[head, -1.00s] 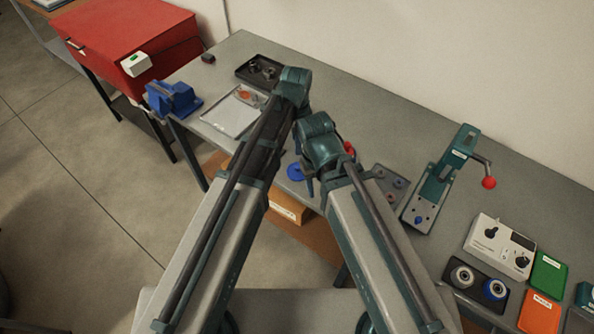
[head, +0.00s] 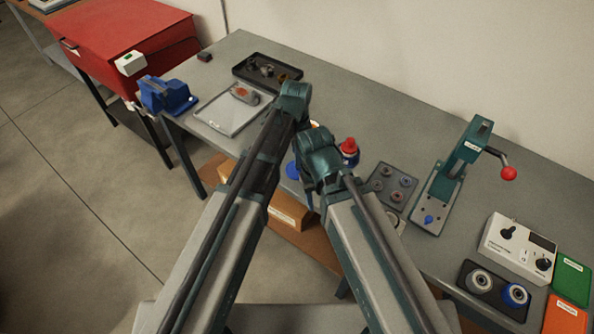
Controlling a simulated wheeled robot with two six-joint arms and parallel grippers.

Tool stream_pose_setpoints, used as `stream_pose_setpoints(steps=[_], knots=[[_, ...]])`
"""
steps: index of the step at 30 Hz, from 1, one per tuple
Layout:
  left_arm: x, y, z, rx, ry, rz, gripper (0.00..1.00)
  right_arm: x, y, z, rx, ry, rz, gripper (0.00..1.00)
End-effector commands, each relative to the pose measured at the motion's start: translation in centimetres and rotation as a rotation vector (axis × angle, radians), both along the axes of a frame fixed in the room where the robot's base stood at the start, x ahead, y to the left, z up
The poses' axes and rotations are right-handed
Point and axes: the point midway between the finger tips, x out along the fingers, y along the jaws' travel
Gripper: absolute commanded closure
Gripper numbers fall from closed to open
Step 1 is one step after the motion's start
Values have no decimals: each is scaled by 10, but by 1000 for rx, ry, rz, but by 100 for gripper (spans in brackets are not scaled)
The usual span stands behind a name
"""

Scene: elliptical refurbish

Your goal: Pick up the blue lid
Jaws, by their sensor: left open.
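A round blue disc (head: 292,170), which looks like the blue lid, lies near the front edge of the grey bench (head: 400,125). It shows in the gap between my two arms and is partly covered by my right arm's wrist. My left gripper (head: 303,124) is open, beyond the disc in the picture; its fingers are mostly hidden behind the wrists. My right gripper (head: 309,193) points down just right of the disc, and only a dark finger shows. I cannot tell whether either gripper touches the disc.
A red-topped bottle (head: 348,150) stands close to my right wrist. A plate with several round parts (head: 390,184) and a lever press (head: 455,175) are to its right. A flat tray (head: 228,112) and black parts tray (head: 268,72) are at left.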

Motion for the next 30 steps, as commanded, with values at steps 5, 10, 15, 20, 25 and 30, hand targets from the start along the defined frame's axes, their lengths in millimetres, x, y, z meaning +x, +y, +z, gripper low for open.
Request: stream_pose_setpoints(steps=[5,10,15,20,25,30], knots=[[3,-2,-28,0,0,0,41,0,0,-28,0,0,0,50],[2,-2,-43,0,0,0,41,0,0,-43,0,0,0,50],[2,-2,-43,0,0,0,41,0,0,-43,0,0,0,50],[2,-2,-42,0,0,0,50,0,0,-42,0,0,0,50],[2,-2,-42,0,0,0,80,0,0,-42,0,0,0,50],[2,-2,-42,0,0,0,100,0,0,-42,0,0,0,50]])
